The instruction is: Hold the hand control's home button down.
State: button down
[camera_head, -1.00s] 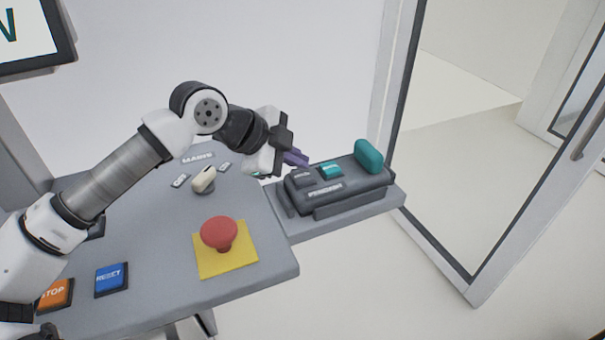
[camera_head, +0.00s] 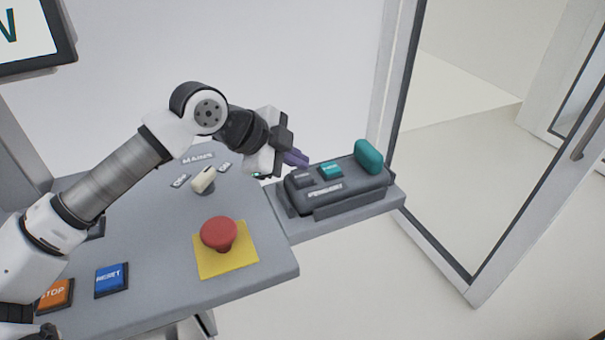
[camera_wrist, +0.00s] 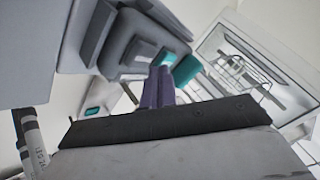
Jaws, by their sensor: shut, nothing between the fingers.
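The hand control (camera_head: 355,182) is a dark grey unit lying on a grey shelf at the table's right end. On its top are a dark grey button (camera_head: 302,179), a teal button (camera_head: 330,171) and a large teal piece (camera_head: 369,157) at its right end. The button labels are too small to read surely, so I cannot tell which is home. My gripper (camera_head: 295,158) is shut and empty, its purple fingertips just behind and above the dark button. In the wrist view, the fingertips (camera_wrist: 159,72) overlap the hand control's edge, near a teal part (camera_wrist: 186,69). Contact cannot be told.
A red mushroom button (camera_head: 219,233) on a yellow plate stands on the grey table. A cream switch (camera_head: 203,179), a blue reset button (camera_head: 111,279) and an orange stop button (camera_head: 55,294) are also there. A glass door frame (camera_head: 440,240) stands at right.

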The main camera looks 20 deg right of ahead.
jog(key=shift+f, duration=0.15)
dwell(0.3)
jog(key=shift+f+b, duration=0.35)
jog(key=shift+b, duration=0.4)
jog(key=shift+f+b, duration=0.45)
jog(key=shift+b, duration=0.15)
dwell(6.1)
